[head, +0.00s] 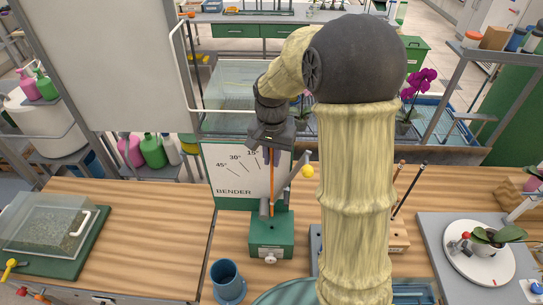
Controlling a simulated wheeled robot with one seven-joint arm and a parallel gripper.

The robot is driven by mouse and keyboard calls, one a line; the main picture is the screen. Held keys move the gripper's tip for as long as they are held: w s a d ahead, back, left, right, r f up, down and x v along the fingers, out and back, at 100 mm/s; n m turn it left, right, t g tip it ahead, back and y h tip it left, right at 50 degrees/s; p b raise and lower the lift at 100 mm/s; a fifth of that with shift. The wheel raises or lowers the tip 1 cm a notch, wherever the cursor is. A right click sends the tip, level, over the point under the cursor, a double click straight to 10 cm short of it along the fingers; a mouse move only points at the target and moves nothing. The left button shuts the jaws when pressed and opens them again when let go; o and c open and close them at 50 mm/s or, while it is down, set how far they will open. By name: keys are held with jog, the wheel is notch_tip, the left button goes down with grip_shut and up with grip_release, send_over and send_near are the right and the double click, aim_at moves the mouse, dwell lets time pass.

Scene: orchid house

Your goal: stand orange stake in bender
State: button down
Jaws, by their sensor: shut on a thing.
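The bender is a green block (270,237) on the wooden bench, with a white angle board (232,172) behind it marked 15, 30 and 45 degrees. A grey lever with a yellow knob (307,171) leans up to the right from it. My gripper (271,146) points down above the block and is shut on the thin orange stake (270,178). The stake hangs upright in front of the board, its lower end close to the grey posts on top of the block. I cannot tell whether that end is in the bender or just above or in front of it.
A blue cup (228,283) stands front left of the bender. A wooden block (396,238) with dark stakes is to the right, partly behind my arm. A white turntable (479,256) with a potted plant is far right. A glass-covered tray (55,222) is left; bare bench lies between.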

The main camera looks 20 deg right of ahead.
jog(key=b, duration=0.5)
send_over(272, 189)
jog(key=shift+w+f, duration=0.15)
jog(key=shift+f, duration=2.7)
jog(key=shift+f+b, duration=2.3)
jog(key=shift+f, duration=1.55)
jog(key=c, duration=1.3)
grip_release()
jog(key=o, duration=0.5)
